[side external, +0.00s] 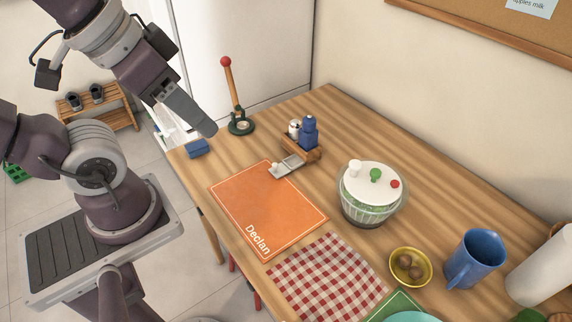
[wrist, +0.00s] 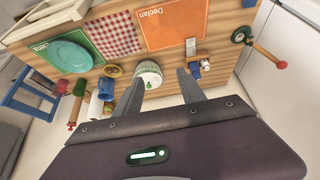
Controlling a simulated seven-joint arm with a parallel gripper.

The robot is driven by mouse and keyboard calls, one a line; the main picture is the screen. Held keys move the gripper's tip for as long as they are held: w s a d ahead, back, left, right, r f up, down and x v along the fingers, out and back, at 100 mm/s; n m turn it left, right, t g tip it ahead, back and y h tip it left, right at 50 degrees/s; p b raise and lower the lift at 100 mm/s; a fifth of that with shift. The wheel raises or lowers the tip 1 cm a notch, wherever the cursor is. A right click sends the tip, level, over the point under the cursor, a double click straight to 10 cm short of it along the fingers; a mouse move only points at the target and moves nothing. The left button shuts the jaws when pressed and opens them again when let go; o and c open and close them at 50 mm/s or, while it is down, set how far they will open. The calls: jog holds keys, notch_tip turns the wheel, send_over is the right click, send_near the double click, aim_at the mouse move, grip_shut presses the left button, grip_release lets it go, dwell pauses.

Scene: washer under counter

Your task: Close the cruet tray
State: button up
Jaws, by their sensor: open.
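The cruet stand (side external: 313,154) is a small wooden holder on the table, carrying a blue bottle (side external: 308,130) and a white shaker (side external: 294,129). Its flat grey tray (side external: 287,166) sticks out toward the orange mat, with a pale knob at its outer end. In the wrist view the tray (wrist: 191,47) shows beside the blue bottle (wrist: 194,69). My gripper (side external: 209,130) is in the air near the table's left end, left of the tray and apart from it. In the wrist view its fingers (wrist: 160,74) are spread with nothing between them.
An orange mat (side external: 262,205) lies in front of the tray. A green-based stand with a red-knobbed lever (side external: 240,124) and a blue block (side external: 197,148) are near my gripper. A salad spinner (side external: 371,195) stands right of the cruet stand. The table behind the cruet stand is clear.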

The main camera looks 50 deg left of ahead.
jog(key=shift+w+f, duration=0.15)
jog(key=shift+w, duration=0.05)
jog(key=c, duration=0.3)
jog(key=w+n+g+h, duration=0.1)
jog(key=w+f+n+g, duration=0.1)
jog(key=n, duration=0.1)
jog(key=w+f+n+g+h, duration=0.1)
jog(key=w, duration=0.1)
jog(key=shift+d+n+h, duration=0.2)
jog(key=shift+n+h, duration=0.1)
jog(key=shift+n, duration=0.1)
grip_shut()
jog(key=w+a+f+n+h, duration=0.5)
jog(key=w+a+f+n, duration=0.3)
jog(key=w+n, duration=0.3)
jog(key=s+a+f+n+t+y, duration=0.25)
jog(key=a+f+n, duration=0.85)
jog(key=a+f, duration=0.6)
send_near(274, 169)
jog(key=shift+t+h, duration=0.45)
jog(key=f, duration=0.1)
jog(key=a+f, duration=0.1)
jog(key=f, duration=0.1)
jog(key=s+a+f, duration=0.1)
jog(key=shift+f, duration=0.3)
jog(key=w+d, duration=0.2)
jog(key=shift+w+d+f, duration=0.25)
jog(key=shift+d+f, duration=0.05)
jog(key=shift+w+d, duration=0.3)
